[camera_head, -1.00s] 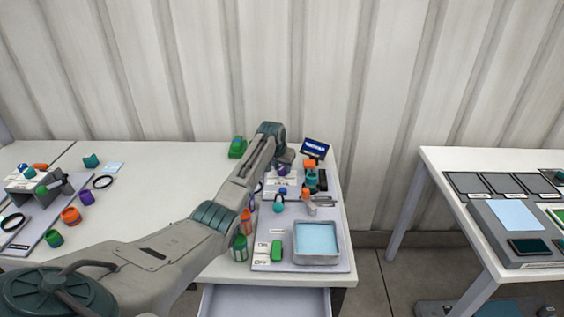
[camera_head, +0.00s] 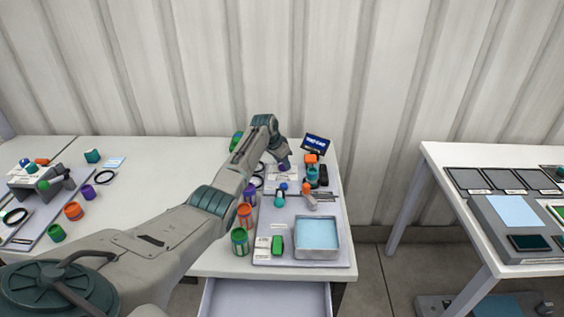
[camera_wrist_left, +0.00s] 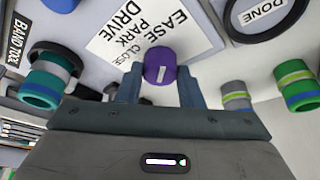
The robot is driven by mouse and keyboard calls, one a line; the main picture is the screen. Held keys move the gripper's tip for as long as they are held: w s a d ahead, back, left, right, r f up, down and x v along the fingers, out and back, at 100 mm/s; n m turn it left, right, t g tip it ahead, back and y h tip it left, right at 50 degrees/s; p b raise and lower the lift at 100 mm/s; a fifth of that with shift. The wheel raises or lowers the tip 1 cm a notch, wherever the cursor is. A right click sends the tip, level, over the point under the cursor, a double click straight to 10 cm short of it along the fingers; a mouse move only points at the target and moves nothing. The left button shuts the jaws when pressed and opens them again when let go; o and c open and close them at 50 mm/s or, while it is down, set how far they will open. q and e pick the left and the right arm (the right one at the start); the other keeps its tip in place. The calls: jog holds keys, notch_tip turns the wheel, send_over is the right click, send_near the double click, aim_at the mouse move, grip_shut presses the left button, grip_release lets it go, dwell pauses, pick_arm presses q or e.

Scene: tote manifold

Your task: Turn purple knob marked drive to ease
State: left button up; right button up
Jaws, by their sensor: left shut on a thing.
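The purple knob (camera_wrist_left: 160,66) sits on a white plate (camera_wrist_left: 135,27) printed EASE, PARK, DRIVE and CLOSE in the left wrist view. A small pale mark on the knob faces the gripper side, away from the words. My left gripper (camera_wrist_left: 160,88) has one finger on each side of the knob and is shut on it. In the head view my left gripper (camera_head: 284,166) reaches down over the white plate (camera_head: 282,183) at the back of the bench, hiding most of the knob. My right gripper is not in view.
Close by are a black ring marked DONE (camera_wrist_left: 262,12) and banded cylinders (camera_wrist_left: 297,84).

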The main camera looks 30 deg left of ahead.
pick_arm(q)
jog(key=o, duration=1)
jog(key=shift+c, duration=0.2)
jog(key=shift+r, duration=0.15)
jog(key=b+v, duration=0.1)
jog(key=v, duration=0.9)
jog(key=shift+r, duration=0.3)
jog(key=shift+s, duration=0.1)
